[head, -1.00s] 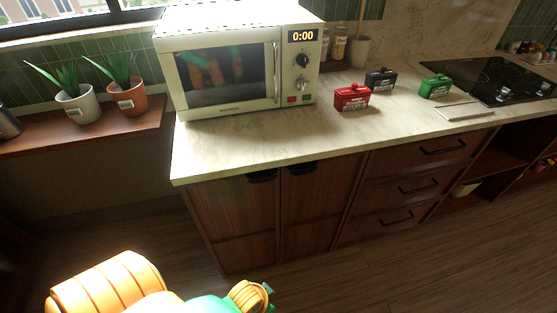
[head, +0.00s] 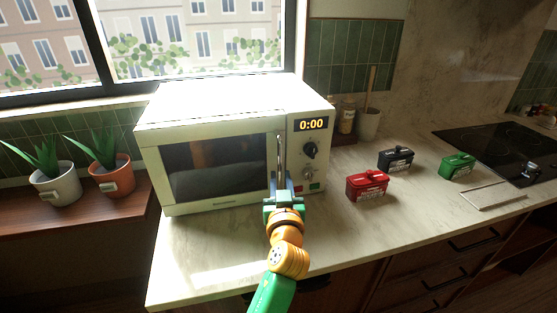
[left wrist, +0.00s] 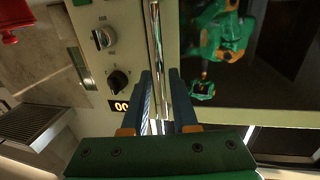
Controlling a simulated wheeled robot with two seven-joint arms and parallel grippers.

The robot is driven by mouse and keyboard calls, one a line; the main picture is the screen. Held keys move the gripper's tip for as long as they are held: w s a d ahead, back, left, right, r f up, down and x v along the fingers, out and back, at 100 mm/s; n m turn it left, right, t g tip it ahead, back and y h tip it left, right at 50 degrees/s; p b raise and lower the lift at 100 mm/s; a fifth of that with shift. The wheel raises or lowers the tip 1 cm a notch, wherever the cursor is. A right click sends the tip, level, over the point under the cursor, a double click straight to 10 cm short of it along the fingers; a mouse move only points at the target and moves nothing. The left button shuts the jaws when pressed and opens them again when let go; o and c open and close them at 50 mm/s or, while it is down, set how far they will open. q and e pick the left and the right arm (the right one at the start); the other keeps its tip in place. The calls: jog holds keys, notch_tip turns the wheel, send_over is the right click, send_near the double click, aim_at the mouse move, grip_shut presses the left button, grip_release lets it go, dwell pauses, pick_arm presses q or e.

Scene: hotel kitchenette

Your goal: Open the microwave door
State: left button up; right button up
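The white microwave (head: 225,110) stands on the counter with its door (head: 215,168) shut; its display reads 0:00. The upright metal door handle (head: 280,150) is at the door's right edge, and it also shows in the left wrist view (left wrist: 157,45). My left gripper (head: 283,183) is at the lower part of the handle. In the left wrist view its two dark fingers (left wrist: 162,85) lie on either side of the handle, with a gap between them; they look open around it. Whether a finger touches the handle is unclear. My right gripper is out of view.
A red box (head: 367,186), a black box (head: 397,158) and a green box (head: 457,166) stand on the counter (head: 395,225) right of the microwave. A cooktop (head: 500,150) is farther right. Two potted plants sit on the left ledge (head: 90,222). The counter before the door is mostly clear.

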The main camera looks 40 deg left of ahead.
aim_at(280, 169)
pick_arm(q)
jog(key=shift+w+a+r+p, duration=0.2)
jog(key=shift+w+r+p, duration=0.05)
jog(key=shift+r, duration=0.15)
jog(key=shift+w+a+r+p, duration=0.15)
jog(key=shift+w+r+p, duration=0.05)
jog(key=shift+r, duration=0.2)
jog(key=shift+w+a+f, duration=0.25)
jog(key=shift+w+a, duration=0.2)
jog(key=shift+w, duration=0.1)
jog(key=shift+w+a+f, duration=0.25)
jog(key=shift+w+a, duration=0.2)
jog(key=shift+w, duration=0.05)
jog(key=shift+s+d, duration=0.1)
jog(key=shift+c, duration=0.4)
jog(key=shift+r, duration=0.1)
grip_shut()
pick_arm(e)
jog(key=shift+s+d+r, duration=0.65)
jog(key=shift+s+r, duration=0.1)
